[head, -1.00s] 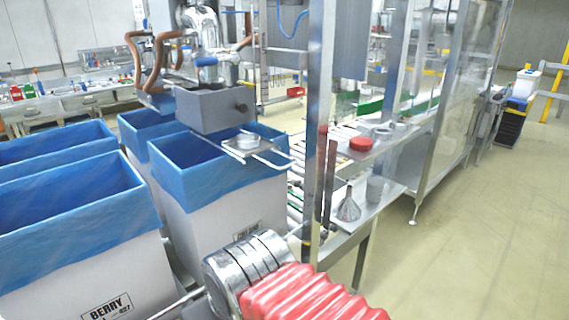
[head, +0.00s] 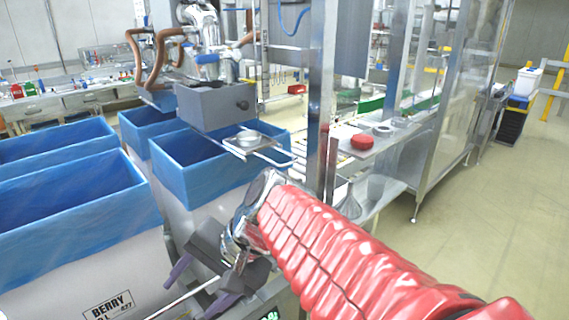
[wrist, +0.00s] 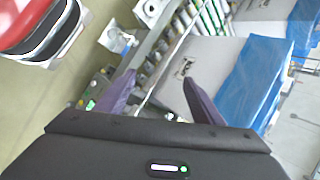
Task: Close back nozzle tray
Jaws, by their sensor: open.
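A small metal nozzle tray (head: 240,152) with a wire handle (head: 278,160) sticks out below the grey nozzle housing (head: 212,106), over the blue-lined box behind the front row. A round metal cup (head: 248,137) sits on it. I cannot tell whether another tray is behind the housing. My gripper (head: 186,302) is low in front of that box, below the tray and apart from it, with nothing between its fingers. In the wrist view my gripper (wrist: 158,78) has its two purple fingers spread. The tray cannot be made out in the wrist view.
Blue-lined white boxes (head: 75,255) stand at left. An upright steel post (head: 321,100) is just right of the tray. A steel shelf (head: 385,145) holds a red lid (head: 362,142); my red-sleeved arm partly hides the lower shelf. Open floor (head: 480,250) lies at right.

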